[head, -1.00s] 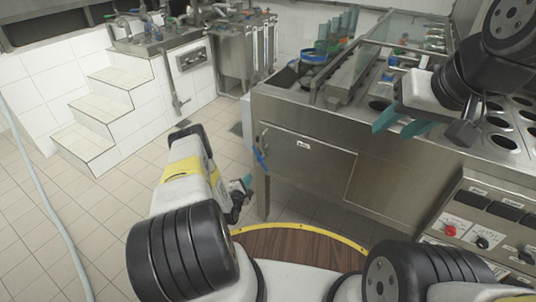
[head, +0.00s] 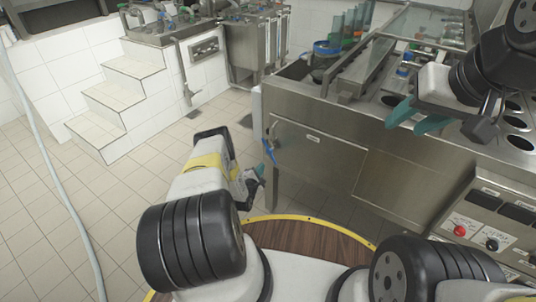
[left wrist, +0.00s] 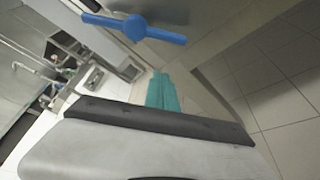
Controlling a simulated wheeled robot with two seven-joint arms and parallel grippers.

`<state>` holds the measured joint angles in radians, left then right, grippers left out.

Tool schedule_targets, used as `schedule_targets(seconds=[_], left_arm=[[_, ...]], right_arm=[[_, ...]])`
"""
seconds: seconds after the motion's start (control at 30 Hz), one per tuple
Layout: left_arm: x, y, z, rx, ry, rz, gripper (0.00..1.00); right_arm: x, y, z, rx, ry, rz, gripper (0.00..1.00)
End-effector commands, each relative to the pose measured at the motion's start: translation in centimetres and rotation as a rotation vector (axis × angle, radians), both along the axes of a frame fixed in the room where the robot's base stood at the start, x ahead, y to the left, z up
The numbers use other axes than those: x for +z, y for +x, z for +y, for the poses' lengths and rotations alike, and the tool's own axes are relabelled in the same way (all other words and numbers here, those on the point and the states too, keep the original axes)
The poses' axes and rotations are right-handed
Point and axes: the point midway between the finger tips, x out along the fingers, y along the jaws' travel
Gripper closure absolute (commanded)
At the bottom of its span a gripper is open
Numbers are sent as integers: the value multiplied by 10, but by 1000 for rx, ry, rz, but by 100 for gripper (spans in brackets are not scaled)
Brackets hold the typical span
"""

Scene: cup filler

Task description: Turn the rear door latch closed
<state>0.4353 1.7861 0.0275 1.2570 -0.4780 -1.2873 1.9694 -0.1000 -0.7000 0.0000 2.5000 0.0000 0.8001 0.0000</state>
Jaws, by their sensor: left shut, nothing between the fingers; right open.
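The blue latch (head: 268,150) is on the left end of the steel machine's front door panel (head: 313,158), tilted in the head view. In the left wrist view the latch (left wrist: 135,28) is a two-armed blue handle at the upper middle, lying slightly slanted. My left gripper (head: 257,176) is just below and left of the latch in the head view. Its teal fingers (left wrist: 162,92) are together, with nothing between them, and appear apart from the latch. My right gripper (head: 412,118) is open and empty over the machine's top at the right.
The machine (head: 400,190) fills the right side, with cup holes on top and a control panel (head: 485,235) at lower right. White steps (head: 115,105) and a steel tank (head: 252,45) stand behind. Tiled floor at left is clear except for a pale hose (head: 65,190).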

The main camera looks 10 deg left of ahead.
Motion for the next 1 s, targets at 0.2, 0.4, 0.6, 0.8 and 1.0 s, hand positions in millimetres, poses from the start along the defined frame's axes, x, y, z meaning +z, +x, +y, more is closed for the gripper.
schedule_targets(seconds=[0.2, 0.4, 0.6, 0.8, 1.0], left_arm=[[-6, 29, -3, -2, 2, 0, 100], [1, 33, -15, -2, -1, 2, 100], [11, 27, -29, -2, 0, 1, 100], [14, 25, -34, 1, 0, 2, 100], [15, 25, -34, 1, 0, 2, 100]], right_arm=[[0, 0, 0, 0, 0, 0, 59], [0, 0, 0, 0, 0, 0, 59], [0, 0, 0, 0, 0, 0, 59], [0, 0, 0, 0, 0, 0, 59], [0, 0, 0, 0, 0, 0, 59]])
